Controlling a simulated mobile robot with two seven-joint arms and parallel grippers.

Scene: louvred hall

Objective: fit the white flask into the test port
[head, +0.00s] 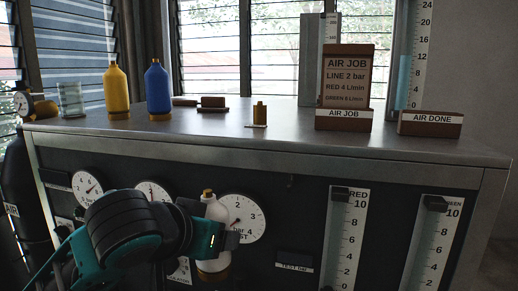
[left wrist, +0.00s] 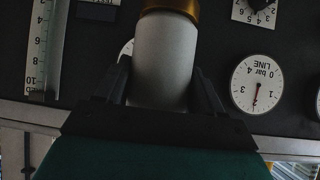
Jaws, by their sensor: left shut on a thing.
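The white flask (head: 216,210) has a brass cap and a brass base, and stands about upright in front of the dark gauge panel in the head view. My left gripper (head: 225,240) is shut around its body. In the left wrist view the white flask (left wrist: 165,60) sits between the two fingers of my left gripper (left wrist: 165,95), its brass end at the top edge. The test gauge (head: 242,218) is just right of the flask and partly covered by it. I cannot make out the test port itself. My right gripper is not in view.
The bench top (head: 280,145) carries a yellow bottle (head: 117,90), a blue bottle (head: 158,88), a small brass fitting (head: 259,114), the AIR JOB sign (head: 345,85) and the AIR DONE block (head: 430,124). Red (head: 345,235) and green (head: 432,240) flow scales are on the panel at right.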

